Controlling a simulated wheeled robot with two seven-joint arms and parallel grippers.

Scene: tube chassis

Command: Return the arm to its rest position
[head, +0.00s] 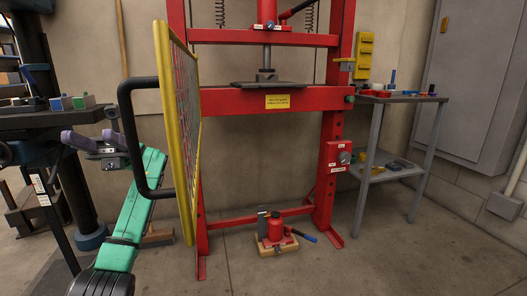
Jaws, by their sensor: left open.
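My left arm (133,215) is green and comes up from the lower left in the head view. My left gripper (86,134) is at its upper end, with two purple fingers spread apart and nothing visible between them. It is just left of the black bar handle (125,110) of a yellow-framed mesh guard (186,130). The handle passes close to the gripper and arm; I cannot tell whether they touch. The guard stands swung out from the red press frame (334,120). My right gripper is not in view.
A dark machine table (40,122) with small colored blocks is at the left, near my gripper. A red bottle jack (275,232) stands on the floor under the press. A grey side table (400,98) holds small items at the right. The front right floor is clear.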

